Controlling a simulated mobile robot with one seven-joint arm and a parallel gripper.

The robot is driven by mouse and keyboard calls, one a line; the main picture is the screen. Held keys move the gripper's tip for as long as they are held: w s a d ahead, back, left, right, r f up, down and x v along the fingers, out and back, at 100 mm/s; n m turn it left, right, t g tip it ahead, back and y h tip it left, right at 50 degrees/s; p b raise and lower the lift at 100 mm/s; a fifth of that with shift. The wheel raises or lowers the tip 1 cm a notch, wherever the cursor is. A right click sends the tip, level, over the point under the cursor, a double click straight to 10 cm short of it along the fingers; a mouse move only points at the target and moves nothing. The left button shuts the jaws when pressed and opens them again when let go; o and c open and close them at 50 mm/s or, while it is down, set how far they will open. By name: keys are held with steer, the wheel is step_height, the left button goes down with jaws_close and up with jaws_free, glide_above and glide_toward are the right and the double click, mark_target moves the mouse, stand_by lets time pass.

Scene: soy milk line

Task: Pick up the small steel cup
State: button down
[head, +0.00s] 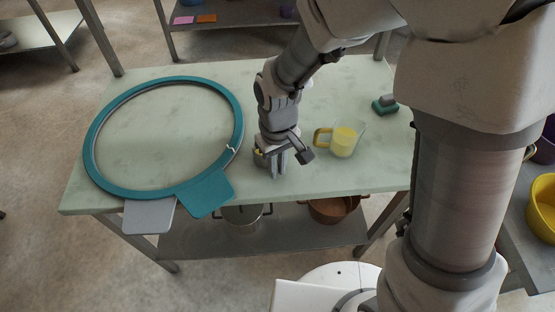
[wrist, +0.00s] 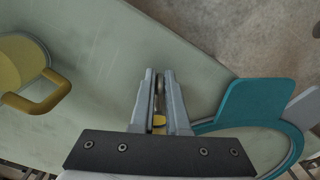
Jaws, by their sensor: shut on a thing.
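The small steel cup (head: 260,158) is at the front middle of the pale green table, mostly hidden by my gripper (head: 279,166). A bit of yellow shows at its top. In the wrist view my gripper (wrist: 159,73) is shut on the cup (wrist: 159,100), with only a narrow strip of it and a yellow patch between the fingers. I cannot tell whether the cup touches the table or is slightly lifted.
A clear jug with yellow contents and a yellow handle (head: 344,141) stands just right of my gripper. A large teal ring (head: 89,150) with teal and grey tabs lies to the left. Pots (head: 244,215) stand on the shelf below.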

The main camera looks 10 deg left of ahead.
steer(key=r, duration=0.2)
steer(key=r+p, duration=0.1)
steer(key=r, duration=0.1)
steer(key=shift+d+r, duration=0.2)
steer(key=shift+r, duration=0.2)
steer(key=s+d+r+p, duration=0.1)
steer(key=s+d+r, duration=0.1)
steer(key=d, duration=0.3)
steer(key=s+d+r+p, duration=0.1)
steer(key=d+r, duration=0.3)
steer(key=d, duration=0.1)
steer(key=shift+s+d, duration=0.35)
steer(key=shift+s, duration=0.05)
steer(key=shift+r, duration=0.15)
